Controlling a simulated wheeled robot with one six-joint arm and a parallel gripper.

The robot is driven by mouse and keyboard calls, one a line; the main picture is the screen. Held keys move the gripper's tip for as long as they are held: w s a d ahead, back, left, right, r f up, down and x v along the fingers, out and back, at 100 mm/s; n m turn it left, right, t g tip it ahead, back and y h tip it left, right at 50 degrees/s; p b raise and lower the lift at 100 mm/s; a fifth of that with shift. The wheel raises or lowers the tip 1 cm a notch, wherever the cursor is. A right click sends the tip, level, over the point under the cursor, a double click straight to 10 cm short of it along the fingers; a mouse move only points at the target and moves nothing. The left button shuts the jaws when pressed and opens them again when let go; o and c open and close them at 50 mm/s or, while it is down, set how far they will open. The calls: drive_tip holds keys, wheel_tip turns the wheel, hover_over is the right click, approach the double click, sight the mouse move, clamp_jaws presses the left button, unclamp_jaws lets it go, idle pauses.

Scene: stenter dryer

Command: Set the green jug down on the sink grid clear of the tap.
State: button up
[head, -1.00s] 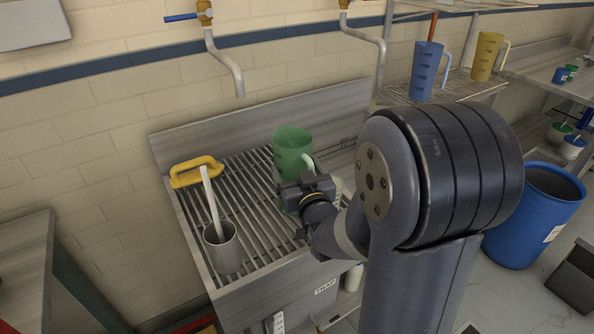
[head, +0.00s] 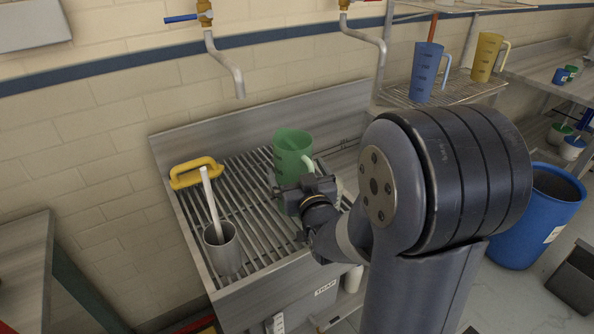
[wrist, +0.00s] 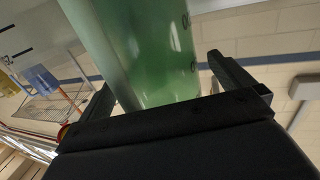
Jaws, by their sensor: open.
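The green jug (head: 291,156) stands upright on the right part of the sink grid (head: 258,222), its handle toward the right. The tap (head: 225,62) hangs from the wall above and to the left, and its spout end is apart from the jug. My gripper (head: 283,194) is at the near side of the jug, low on its body. In the wrist view the green jug (wrist: 140,50) fills the middle, and the two fingers of my gripper (wrist: 165,85) are spread on either side of it. The jug's base is partly hidden behind my gripper.
A blue jug (head: 427,72) and a yellow jug (head: 487,57) stand on the rack at right. A blue bin (head: 540,218) stands on the floor.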

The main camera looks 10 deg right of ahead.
drive_tip(key=s+b, duration=0.1)
drive_tip(key=s, duration=1)
drive_tip(key=shift+s+d, duration=0.25)
drive_tip(key=shift+d, duration=0.05)
